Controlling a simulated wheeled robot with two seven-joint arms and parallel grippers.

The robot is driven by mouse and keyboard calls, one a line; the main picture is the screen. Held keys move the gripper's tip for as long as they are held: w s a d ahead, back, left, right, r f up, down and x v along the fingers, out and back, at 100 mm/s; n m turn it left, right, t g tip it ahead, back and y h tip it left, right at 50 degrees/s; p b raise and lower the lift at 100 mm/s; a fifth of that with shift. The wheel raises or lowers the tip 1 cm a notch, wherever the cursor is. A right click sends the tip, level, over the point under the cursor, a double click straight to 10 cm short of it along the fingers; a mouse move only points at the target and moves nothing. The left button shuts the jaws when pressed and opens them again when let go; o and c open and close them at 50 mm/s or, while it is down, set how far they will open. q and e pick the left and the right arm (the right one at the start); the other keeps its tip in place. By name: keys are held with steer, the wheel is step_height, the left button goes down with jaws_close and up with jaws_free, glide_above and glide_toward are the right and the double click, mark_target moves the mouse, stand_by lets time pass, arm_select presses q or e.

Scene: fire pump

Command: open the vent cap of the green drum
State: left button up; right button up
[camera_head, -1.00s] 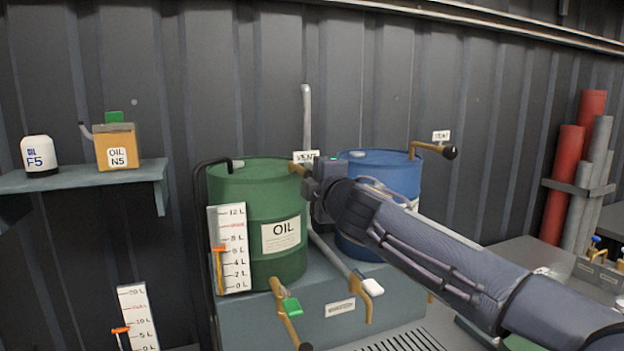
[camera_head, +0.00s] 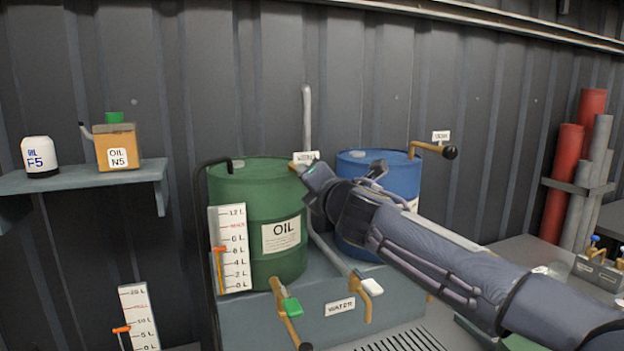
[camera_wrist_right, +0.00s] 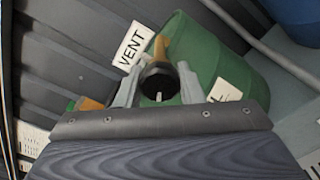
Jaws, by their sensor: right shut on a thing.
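The green drum (camera_head: 258,215) with an "OIL" label stands on the grey bench, left of the blue drum. A white "VENT" sign (camera_wrist_right: 132,47) and a brass vent pipe (camera_wrist_right: 162,48) are at its top. The pipe ends in a round black vent cap (camera_wrist_right: 158,84) with a white mark. My right gripper (camera_head: 304,172) reaches from the right to the drum's upper right edge. In the right wrist view its fingers (camera_wrist_right: 158,88) are on both sides of the cap, shut on it. In the head view the gripper hides the cap. My left gripper is not in view.
The blue drum (camera_head: 385,172) stands close behind my right forearm, with its own black-capped vent (camera_head: 450,152) at its upper right. A gauge board (camera_head: 231,248) is at the green drum's front left. Brass taps (camera_head: 284,308) stick out from the bench below.

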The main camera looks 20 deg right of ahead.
steer(key=shift+f, duration=0.15)
stand_by(0.4)
steer(key=o, duration=1)
steer(key=s, duration=0.7)
steer(key=shift+s+a, duration=0.25)
steer(key=shift+s, duration=0.15)
